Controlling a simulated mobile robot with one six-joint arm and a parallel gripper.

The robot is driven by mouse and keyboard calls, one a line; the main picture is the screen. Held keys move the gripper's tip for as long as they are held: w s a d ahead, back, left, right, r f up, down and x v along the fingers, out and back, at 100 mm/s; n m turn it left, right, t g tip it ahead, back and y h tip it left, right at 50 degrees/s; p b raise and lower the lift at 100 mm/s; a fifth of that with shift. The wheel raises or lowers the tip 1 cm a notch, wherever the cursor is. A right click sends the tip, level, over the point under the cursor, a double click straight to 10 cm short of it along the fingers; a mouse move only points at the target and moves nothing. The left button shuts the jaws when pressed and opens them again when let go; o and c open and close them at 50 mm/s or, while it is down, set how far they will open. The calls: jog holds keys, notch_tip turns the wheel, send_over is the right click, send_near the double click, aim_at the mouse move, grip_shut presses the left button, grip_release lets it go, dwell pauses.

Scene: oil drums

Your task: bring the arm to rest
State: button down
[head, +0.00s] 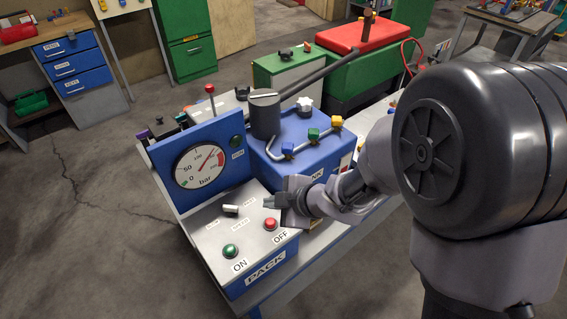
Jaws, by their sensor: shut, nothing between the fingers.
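My gripper (271,201) is at the end of my arm (345,188), which reaches in from the right. The gripper is small in the head view and looks shut and empty. It is over the right part of the grey sloped control panel (215,257), just above the red OFF button (270,224). I cannot tell whether it touches the panel. The green ON button (230,251) and a dark selector switch (231,210) are to its left. My arm hides part of the bench behind it.
A pressure gauge (199,167) stands on a blue plate left of the gripper. Behind the gripper is a blue unit (275,165) with a dark cylinder, a long lever (325,74) and coloured valve knobs (313,134). Green cabinets stand farther back. The floor (90,230) at left is clear.

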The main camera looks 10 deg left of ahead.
jog(key=w+d+r+m+t+h, duration=0.25)
jog(key=d+r+m, duration=0.35)
jog(key=d, duration=0.3)
jog(key=w+d+r+m+t+h, duration=0.1)
jog(key=d+r+m+t+h, duration=0.1)
jog(key=d+r+m+h, duration=0.5)
jog(key=s+d+r+m+y+b, duration=0.1)
jog(key=s+d+m, duration=0.3)
jog(key=s+d, duration=0.3)
jog(key=s+a+r+m+g+y, duration=0.1)
jog(key=s+m+g+y, duration=0.1)
jog(key=s+m, duration=0.6)
jog(key=s+g, duration=0.1)
jog(key=s, duration=0.4)
jog(key=shift+s+r+m+b, duration=0.3)
jog(key=shift+s+b, duration=0.05)
jog(key=shift+s, duration=0.05)
